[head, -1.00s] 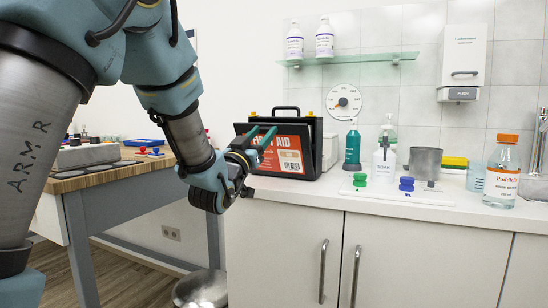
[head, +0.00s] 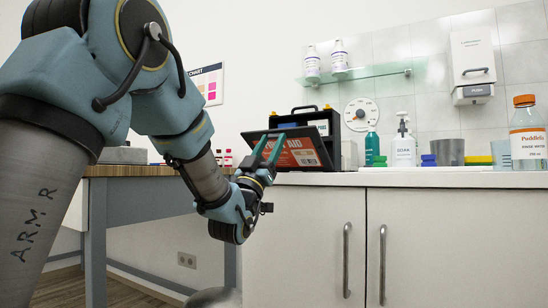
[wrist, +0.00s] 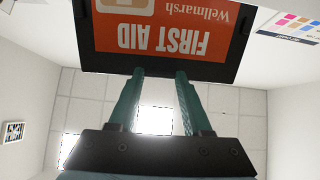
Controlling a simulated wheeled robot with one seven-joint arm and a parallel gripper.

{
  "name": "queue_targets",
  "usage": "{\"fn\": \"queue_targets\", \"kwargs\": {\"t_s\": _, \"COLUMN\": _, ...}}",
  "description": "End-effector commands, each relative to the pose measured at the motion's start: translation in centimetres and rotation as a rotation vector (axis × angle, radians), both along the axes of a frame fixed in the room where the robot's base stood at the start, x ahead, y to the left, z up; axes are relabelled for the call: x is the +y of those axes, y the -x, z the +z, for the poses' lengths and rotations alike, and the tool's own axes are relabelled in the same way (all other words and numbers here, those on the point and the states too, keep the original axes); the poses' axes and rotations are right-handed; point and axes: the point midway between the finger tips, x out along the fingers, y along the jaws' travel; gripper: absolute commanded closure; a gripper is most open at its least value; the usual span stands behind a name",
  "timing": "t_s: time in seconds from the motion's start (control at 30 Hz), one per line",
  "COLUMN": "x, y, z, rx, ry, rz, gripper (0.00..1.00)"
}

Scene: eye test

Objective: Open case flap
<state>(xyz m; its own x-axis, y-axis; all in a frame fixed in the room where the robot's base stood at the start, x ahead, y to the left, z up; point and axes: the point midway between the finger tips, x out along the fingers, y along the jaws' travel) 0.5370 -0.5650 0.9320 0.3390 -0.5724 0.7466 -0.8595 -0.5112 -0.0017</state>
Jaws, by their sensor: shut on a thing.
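The black first-aid case (head: 335,125) stands at the counter's left end, its handle up. Its front flap (head: 304,152), with an orange-red label, leans out from the case, its upper edge toward me. Above the flap, blue and yellow bits and a green-and-white label show in the case. My gripper (head: 272,141) reaches up from the left, its green fingers at the flap. In the wrist view, the fingertips (wrist: 160,74) meet the flap's black edge (wrist: 222,72), and the gripper is shut on it. The exact contact is hidden. The label (wrist: 165,30) reads FIRST AID upside down.
The white counter (head: 420,179) holds a teal bottle (head: 371,147), a white pump bottle (head: 403,150), a grey cup (head: 447,152) and an orange-capped bottle (head: 527,138) right of the case. A wooden-topped table (head: 150,171) stands left.

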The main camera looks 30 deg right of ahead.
Motion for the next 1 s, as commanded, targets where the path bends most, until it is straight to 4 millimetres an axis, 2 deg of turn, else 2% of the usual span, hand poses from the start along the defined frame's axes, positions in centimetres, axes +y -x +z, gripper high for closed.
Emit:
{"fn": "queue_targets", "kwargs": {"t_s": 0.03, "x": 0.1, "y": 0.0, "z": -1.9, "rx": 0.007, "ry": -0.009, "rz": 0.001, "gripper": 1.0}}
{"fn": "queue_targets", "kwargs": {"t_s": 0.4, "x": 0.6, "y": 0.3, "z": -6.9, "rx": 0.014, "ry": -0.018, "rz": 0.0, "gripper": 1.0}}
{"fn": "queue_targets", "kwargs": {"t_s": 0.7, "x": 0.5, "y": 0.3, "z": -9.2, "rx": 0.014, "ry": -0.018, "rz": 0.0, "gripper": 1.0}}
{"fn": "queue_targets", "kwargs": {"t_s": 1.0, "x": 0.4, "y": 0.2, "z": -9.8, "rx": 0.014, "ry": -0.018, "rz": -0.002, "gripper": 1.0}}
